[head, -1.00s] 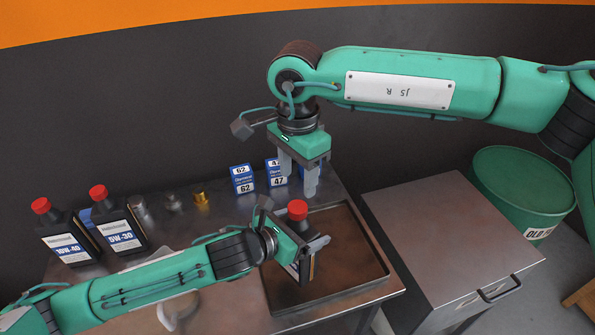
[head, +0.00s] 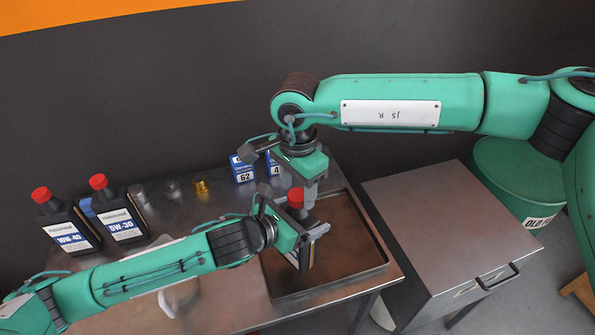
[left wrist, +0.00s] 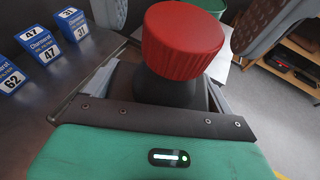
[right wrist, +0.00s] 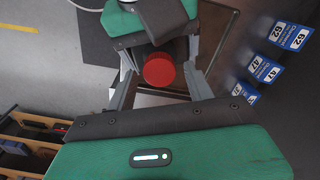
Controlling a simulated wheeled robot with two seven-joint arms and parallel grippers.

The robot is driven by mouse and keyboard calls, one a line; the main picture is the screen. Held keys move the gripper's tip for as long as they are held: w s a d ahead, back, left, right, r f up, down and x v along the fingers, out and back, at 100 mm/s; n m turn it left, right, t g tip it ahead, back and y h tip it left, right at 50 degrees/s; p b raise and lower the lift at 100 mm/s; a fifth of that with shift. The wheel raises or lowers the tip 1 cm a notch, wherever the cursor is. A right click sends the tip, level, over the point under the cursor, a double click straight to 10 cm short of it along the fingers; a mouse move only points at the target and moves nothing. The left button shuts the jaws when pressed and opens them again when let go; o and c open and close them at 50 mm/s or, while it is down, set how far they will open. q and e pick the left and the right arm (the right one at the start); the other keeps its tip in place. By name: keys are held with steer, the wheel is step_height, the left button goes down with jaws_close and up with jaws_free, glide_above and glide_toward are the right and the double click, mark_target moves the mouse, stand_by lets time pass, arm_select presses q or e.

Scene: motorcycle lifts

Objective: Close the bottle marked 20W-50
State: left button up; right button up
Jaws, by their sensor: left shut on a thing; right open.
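A dark bottle (head: 305,258) with a red cap (head: 296,198) stands upright over the tray, and my left gripper (head: 310,238) is shut on its body. Its label is hidden, so I cannot read its marking. The cap sits on the neck in the left wrist view (left wrist: 183,42); I cannot tell how tight it is. My right gripper (head: 298,188) is open and points down at the cap. In the right wrist view the cap (right wrist: 159,70) lies between the spread fingers, with a gap on each side.
A metal tray (head: 350,285) lies under the held bottle. Bottles marked 10W-40 (head: 70,232) and 5W-30 (head: 120,220) stand at the left. Blue-white boxes (head: 243,170) and small metal parts (head: 201,187) stand at the back. A cabinet (head: 430,215) and green drum (head: 515,180) are at the right.

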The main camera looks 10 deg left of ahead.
steer(key=shift+f, duration=0.55)
steer(key=c, duration=1)
steer(key=o, duration=1.2)
steer(key=shift+c, duration=0.2)
step_height(320, 180, up, 12)
